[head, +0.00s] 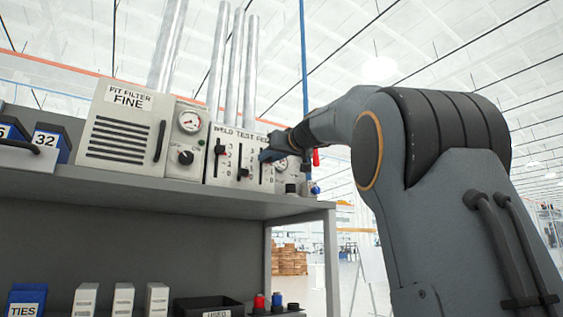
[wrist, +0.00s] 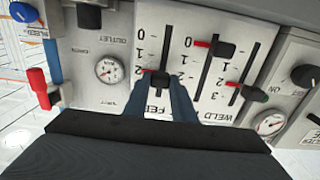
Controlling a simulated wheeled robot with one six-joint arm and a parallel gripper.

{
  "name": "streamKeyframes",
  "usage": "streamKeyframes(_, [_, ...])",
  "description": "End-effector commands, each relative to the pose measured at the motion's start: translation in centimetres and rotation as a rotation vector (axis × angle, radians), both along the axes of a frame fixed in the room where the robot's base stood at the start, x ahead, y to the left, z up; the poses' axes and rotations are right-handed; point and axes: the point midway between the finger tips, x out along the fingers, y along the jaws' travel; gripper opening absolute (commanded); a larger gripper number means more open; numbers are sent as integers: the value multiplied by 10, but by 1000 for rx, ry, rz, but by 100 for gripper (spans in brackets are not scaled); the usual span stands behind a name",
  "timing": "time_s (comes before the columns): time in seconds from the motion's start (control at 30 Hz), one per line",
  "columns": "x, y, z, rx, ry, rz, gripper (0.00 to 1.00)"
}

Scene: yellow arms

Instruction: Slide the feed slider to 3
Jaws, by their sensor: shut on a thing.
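The feed slider (wrist: 160,82) is a dark knob in a vertical slot above the word FEED in the wrist view, where the panel appears upside down. Its red pointer (wrist: 149,71) sits by about the 2 mark; the exact reading is partly hidden. My gripper (wrist: 165,98) has its blue fingers closed around the knob. In the head view my gripper (head: 272,153) reaches the right-hand slot of the weld test feed panel (head: 228,138) and hides the knob there.
A pressure gauge (wrist: 109,70) and a red-handled valve (wrist: 40,88) are on the other side. The panel stands on a grey shelf (head: 180,196).

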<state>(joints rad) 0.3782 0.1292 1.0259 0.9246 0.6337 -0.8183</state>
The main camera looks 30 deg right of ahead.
Motion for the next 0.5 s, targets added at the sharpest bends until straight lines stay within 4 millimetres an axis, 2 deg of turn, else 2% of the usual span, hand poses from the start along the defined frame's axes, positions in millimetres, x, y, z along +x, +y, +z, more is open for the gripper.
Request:
streamKeyframes(0.03, [-1,1,13,-1,-2,1,0])
streamKeyframes(0.2, [0,2,31,-1,-2,1,0])
streamKeyframes(0.5, [-1,1,38,0,-6,-1,0])
